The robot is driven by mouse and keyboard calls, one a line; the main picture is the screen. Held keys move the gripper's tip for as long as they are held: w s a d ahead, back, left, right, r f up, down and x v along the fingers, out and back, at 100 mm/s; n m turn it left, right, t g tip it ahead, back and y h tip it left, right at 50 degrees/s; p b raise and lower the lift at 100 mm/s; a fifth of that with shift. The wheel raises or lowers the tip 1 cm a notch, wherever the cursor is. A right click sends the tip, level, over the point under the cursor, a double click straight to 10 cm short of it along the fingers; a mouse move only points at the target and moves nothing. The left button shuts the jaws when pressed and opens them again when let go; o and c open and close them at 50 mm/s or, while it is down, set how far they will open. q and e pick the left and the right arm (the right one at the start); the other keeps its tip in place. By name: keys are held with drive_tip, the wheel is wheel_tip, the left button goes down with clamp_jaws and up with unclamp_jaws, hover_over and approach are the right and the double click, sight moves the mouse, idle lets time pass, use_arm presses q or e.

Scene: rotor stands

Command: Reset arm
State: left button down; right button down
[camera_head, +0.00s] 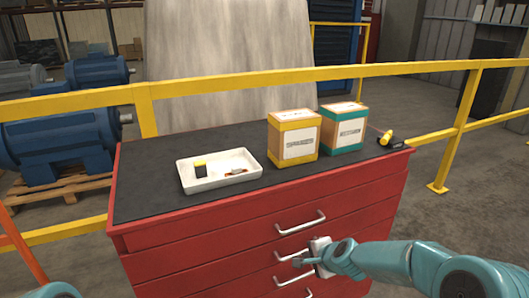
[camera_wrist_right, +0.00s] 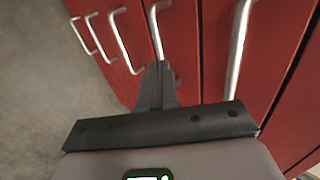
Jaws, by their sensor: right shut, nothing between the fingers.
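My right gripper (camera_head: 299,261) is in front of the red drawer cabinet (camera_head: 222,232), near its drawer handles. In the right wrist view the two dark fingers (camera_wrist_right: 158,72) are together and empty, with their tips close to a metal handle (camera_wrist_right: 155,28). I cannot tell whether they touch it. The drawers look closed. My left gripper is out of view; only a bit of teal arm shows at the bottom left of the head view.
On the cabinet's black top stand a white tray (camera_head: 187,183) with small items, a yellow-trimmed box (camera_head: 293,138), a teal-trimmed box (camera_head: 345,129) and a yellow-black tool (camera_head: 386,138). A yellow railing (camera_head: 220,85) runs behind. Blue motors (camera_head: 55,135) stand at left.

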drive_tip(key=s+f+n+g, duration=0.4)
drive_tip(key=s+f+g, duration=0.2)
drive_tip(key=s+f, duration=1.3)
drive_tip(key=s+a+f+n+g, duration=0.1)
drive_tip(key=s+n, duration=0.3)
drive_tip(key=s, duration=0.4)
drive_tip(key=s+a+f+n+g+y, duration=0.1)
drive_tip(key=s+a+n, duration=0.2)
drive_tip(key=s, duration=0.5)
drive_tip(key=shift+a+n, duration=0.15)
drive_tip(key=shift+n, duration=0.35)
drive_tip(key=shift+s+f, duration=0.1)
